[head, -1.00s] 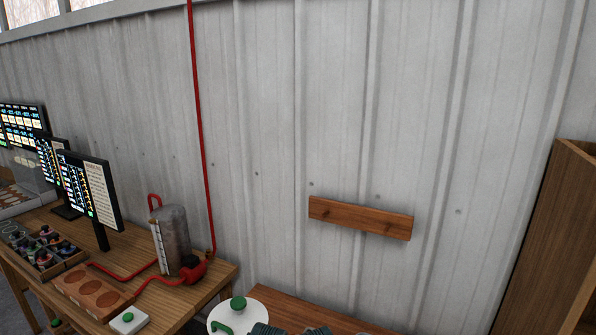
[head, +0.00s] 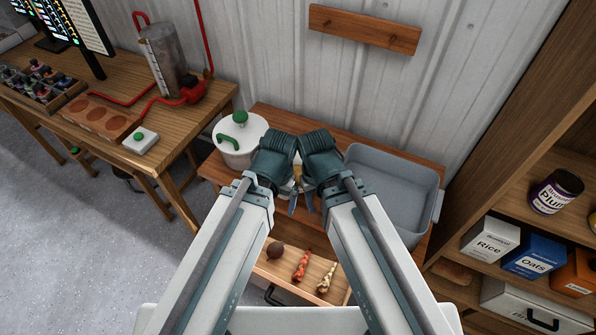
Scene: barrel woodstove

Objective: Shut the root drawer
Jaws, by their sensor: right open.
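The root drawer (head: 285,275) stands pulled out from under the wooden table in the head view. A dark beet (head: 275,250), an orange carrot (head: 301,266) and a pale parsnip (head: 327,278) lie in it. Its dark handle (head: 272,297) shows at the front, partly hidden by my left arm. My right gripper (head: 309,198) is open, pointing down over the table behind the drawer. My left gripper (head: 291,204) is close beside it, small and partly hidden, so its jaws are unclear. Neither gripper is at the handle. My arms cover both sides of the drawer.
A white pot with a green-knobbed lid (head: 238,142) stands left on the table. A grey basin (head: 390,185) is on the right. A wooden shelf (head: 505,195) with food boxes and a jar stands at the far right. A workbench (head: 195,122) is on the left; the floor before it is clear.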

